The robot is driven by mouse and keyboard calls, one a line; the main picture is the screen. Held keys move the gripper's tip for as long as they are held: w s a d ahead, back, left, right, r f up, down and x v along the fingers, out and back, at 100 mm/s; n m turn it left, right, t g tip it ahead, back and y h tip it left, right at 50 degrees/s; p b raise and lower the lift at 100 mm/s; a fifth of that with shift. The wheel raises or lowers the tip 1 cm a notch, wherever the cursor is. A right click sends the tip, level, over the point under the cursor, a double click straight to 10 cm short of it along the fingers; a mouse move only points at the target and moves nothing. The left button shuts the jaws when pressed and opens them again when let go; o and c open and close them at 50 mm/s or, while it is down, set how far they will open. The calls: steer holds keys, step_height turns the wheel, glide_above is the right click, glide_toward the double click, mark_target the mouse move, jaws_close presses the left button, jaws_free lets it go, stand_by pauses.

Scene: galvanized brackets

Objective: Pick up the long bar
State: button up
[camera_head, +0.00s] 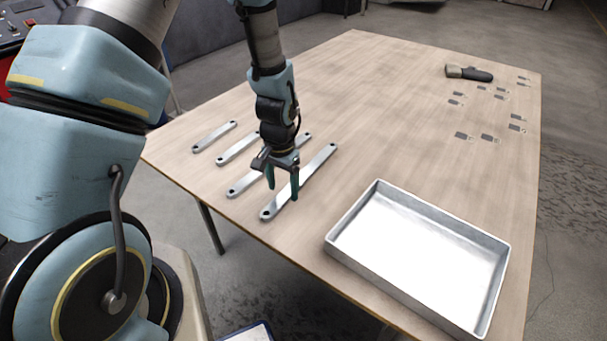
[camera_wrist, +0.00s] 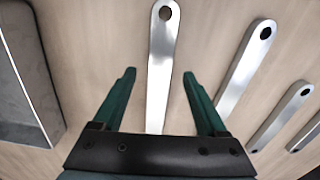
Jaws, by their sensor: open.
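The long bar (camera_head: 316,166) is a flat silver strip with a hole at each end, the rightmost and longest of the row of bars on the table in the head view. My gripper (camera_head: 283,191) points down over its near half, fingers open. In the wrist view the long bar (camera_wrist: 161,62) runs between the two open fingers of my gripper (camera_wrist: 159,75), with a gap on both sides. Its lower part is hidden behind the gripper body. I cannot tell how high the fingertips are above the table.
Shorter bars lie left of it: one partly behind my gripper (camera_head: 245,183), another (camera_head: 236,151), and the shortest (camera_head: 214,137). An empty metal tray (camera_head: 378,258) stands at right. A dark-handled object (camera_head: 470,73) and several small flat plates (camera_head: 487,137) lie at far right. The table's far middle is clear.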

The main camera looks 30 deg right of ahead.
steer(key=shift+f, duration=1)
jaws_close()
